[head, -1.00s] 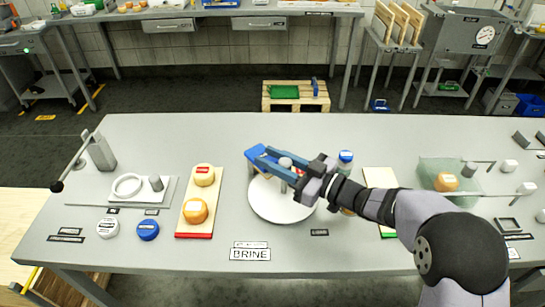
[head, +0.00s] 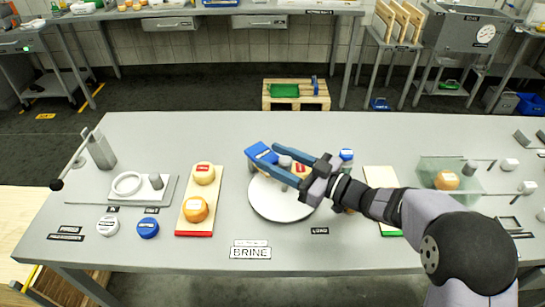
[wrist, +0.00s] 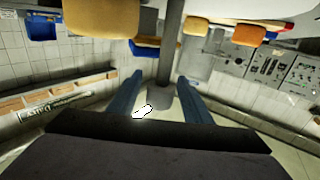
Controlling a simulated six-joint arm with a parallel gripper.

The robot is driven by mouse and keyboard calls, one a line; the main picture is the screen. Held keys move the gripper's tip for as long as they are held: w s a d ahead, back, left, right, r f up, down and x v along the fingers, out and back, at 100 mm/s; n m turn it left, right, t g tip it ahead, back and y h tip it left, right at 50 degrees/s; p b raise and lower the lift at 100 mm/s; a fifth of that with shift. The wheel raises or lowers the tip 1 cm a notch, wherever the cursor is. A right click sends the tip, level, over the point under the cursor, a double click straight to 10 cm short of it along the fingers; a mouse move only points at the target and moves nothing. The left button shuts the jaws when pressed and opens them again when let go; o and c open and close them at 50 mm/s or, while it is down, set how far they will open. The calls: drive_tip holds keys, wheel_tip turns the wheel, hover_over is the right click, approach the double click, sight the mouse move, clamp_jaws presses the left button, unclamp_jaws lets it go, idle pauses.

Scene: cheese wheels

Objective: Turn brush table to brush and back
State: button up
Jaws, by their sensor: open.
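The round white turntable (head: 283,208) stands mid-table behind the BRINE sign. A grey knob (head: 285,161) rises above it. A cheese with a red label (head: 302,169) sits right of the knob, partly hidden by my gripper. In the wrist view, a grey post (wrist: 160,98) stands between the two fingers (wrist: 160,85). Contact with it cannot be told.
A board with two cheeses (head: 181,218) lies to the left, beside a lever press (head: 100,150). A pale board (head: 380,178) and a blue-capped jar (head: 346,155) are right, near my arm. A clear tray with a cheese (head: 428,165) is farther right.

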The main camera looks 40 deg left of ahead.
sight(289, 165)
drive_tip(key=shift+b+v, duration=0.5)
drive_tip(key=shift+v, duration=2.6)
drive_tip(key=shift+s+a+r+m+t, duration=0.3)
drive_tip(key=shift+a+m+t, duration=0.1)
drive_tip(key=shift+t, duration=0.2)
drive_tip(key=t, duration=0.1)
drive_tip(key=m+t, duration=0.1)
drive_tip(key=shift+s+a+r+m+t+y, duration=0.15)
drive_tip(key=shift+s+m+t+y, duration=0.15)
drive_tip(key=shift+y, duration=0.1)
drive_tip(key=shift+s+d+f+m+t+h, duration=0.15)
drive_tip(key=shift+d+f+m+t, duration=0.15)
drive_tip(key=shift+m+t, duration=0.35)
drive_tip(key=shift+w+d+f+m+t+h, duration=0.15)
drive_tip(key=shift+d+f+m+t, duration=0.15)
drive_tip(key=shift+t, duration=0.65)
drive_tip(key=w+a+p, duration=0.1)
drive_tip(key=a, duration=0.6)
drive_tip(key=shift+a, duration=0.2)
drive_tip(key=shift+r, duration=0.1)
clamp_jaws()
